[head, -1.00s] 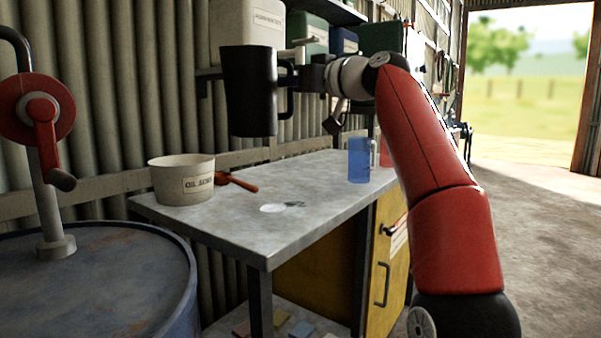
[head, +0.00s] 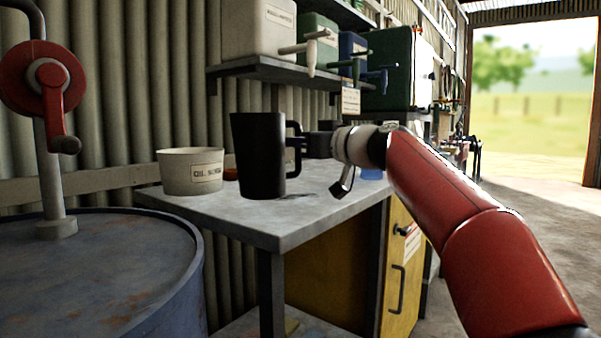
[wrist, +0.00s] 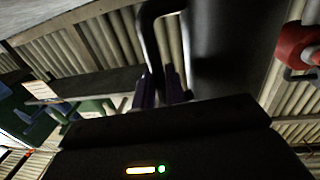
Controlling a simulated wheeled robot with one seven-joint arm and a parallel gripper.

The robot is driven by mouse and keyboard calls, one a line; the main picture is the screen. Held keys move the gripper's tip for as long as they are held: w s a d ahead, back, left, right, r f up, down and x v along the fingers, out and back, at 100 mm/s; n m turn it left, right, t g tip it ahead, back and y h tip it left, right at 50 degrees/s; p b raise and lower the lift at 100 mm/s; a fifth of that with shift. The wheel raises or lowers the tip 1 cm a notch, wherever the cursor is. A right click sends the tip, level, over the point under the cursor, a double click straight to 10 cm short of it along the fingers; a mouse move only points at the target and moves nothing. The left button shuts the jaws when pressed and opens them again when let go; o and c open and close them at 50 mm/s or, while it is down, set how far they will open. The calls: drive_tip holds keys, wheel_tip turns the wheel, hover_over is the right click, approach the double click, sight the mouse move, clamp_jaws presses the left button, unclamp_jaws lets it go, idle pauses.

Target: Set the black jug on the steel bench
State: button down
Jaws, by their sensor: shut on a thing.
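The black jug (head: 259,157) is upright at the steel bench (head: 290,222), over its left-middle part in the head view. Its base appears at or very near the bench top; I cannot tell whether it touches. My gripper (head: 303,146) is shut on the jug's handle, at the jug's right side. In the wrist view the jug (wrist: 235,50) fills the upper right as a dark shape, and its handle (wrist: 150,40) runs down between my gripper's fingers (wrist: 163,88).
A white bucket (head: 190,172) stands on the bench left of the jug. A blue drum (head: 90,270) with a red hand pump (head: 42,85) is at the left. A shelf (head: 275,72) with tapped containers hangs behind. The bench's front corner is bare.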

sight(300, 168)
drive_tip(key=shift+f+b, duration=0.65)
drive_tip(key=shift+f, duration=1.25)
drive_tip(key=shift+f, duration=0.15)
drive_tip(key=c, duration=1.4)
unclamp_jaws()
drive_tip(key=shift+c, duration=0.2)
